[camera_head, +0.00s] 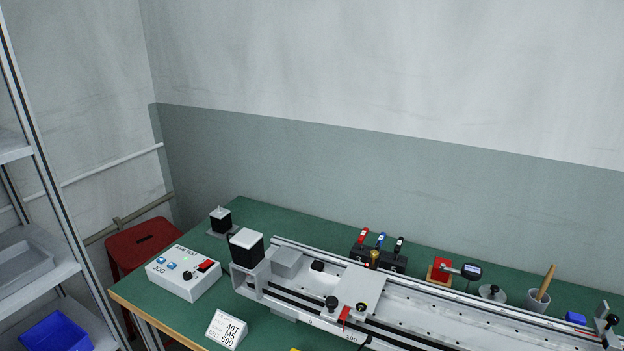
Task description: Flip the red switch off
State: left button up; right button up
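The red switch (206,266) is on the sloped top of a white control box (184,274), near the box's right end. The box stands at the left end of the green workbench, and its top also bears two blue buttons, a black knob and the word JOG. The switch is too small in the picture to tell its position. Neither of my grippers is in view, and nothing touches the box.
A gantry rail (430,312) with a black motor (246,246) stands right of the box. A label block (227,329) sits in front. A red stool (142,243) and a shelf unit (42,284) are at the left.

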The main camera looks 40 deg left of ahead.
aim_at(208, 263)
jog(key=u, duration=2.1)
